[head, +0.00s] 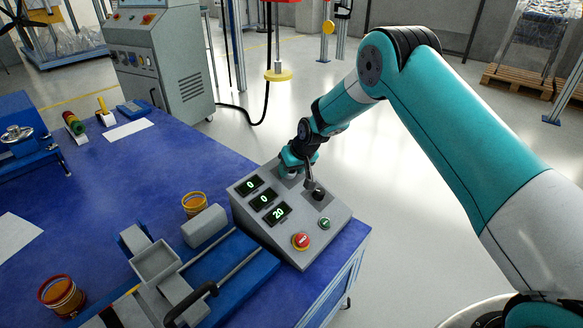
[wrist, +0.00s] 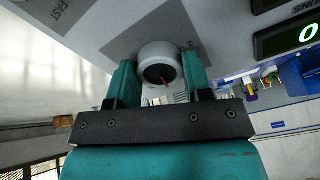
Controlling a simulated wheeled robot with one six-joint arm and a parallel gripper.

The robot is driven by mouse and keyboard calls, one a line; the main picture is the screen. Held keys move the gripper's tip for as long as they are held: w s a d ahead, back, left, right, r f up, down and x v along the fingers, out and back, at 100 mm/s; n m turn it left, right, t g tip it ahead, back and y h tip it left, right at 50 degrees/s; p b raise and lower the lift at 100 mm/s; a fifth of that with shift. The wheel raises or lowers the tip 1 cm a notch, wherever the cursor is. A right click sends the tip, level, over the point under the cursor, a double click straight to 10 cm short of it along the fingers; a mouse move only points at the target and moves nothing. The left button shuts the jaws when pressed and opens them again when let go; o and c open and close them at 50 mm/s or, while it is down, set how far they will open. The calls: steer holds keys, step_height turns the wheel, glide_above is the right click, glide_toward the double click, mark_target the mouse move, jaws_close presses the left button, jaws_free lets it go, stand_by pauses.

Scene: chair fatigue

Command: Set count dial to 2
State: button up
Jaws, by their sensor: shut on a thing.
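A grey control box (head: 262,225) with a sloped panel stands on the blue table. My gripper (head: 297,160) is at the panel's far end. In the wrist view my gripper (wrist: 160,78) has one teal finger on each side of a round pale grey dial (wrist: 158,55) and is shut on it. The dial has a dark centre with a small red mark; its scale is not readable. In the head view my gripper hides this dial. A second, black knob (head: 318,194) is nearer.
A red button (head: 301,241) and a small green button (head: 324,224) sit on the panel's near part. A clamp-like fixture with a black-handled lever (head: 205,290) stands left of the box. Open floor lies right of the table.

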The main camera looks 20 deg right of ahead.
steer(key=n, duration=0.4)
steer(key=shift+w+d+r+n, duration=0.1)
steer(key=shift+n, duration=0.2)
steer(key=n, duration=0.5)
steer(key=shift+g+y, duration=0.3)
steer(key=n+b, duration=0.1)
steer(key=n, duration=0.9)
steer(key=shift+n+g, duration=0.3)
steer(key=shift+n, duration=0.1)
steer(key=o, duration=0.9)
steer(key=p+v, duration=0.2)
steer(key=v, duration=1.5)
steer(key=shift+d+r, duration=0.1)
steer(key=shift+r, duration=0.05)
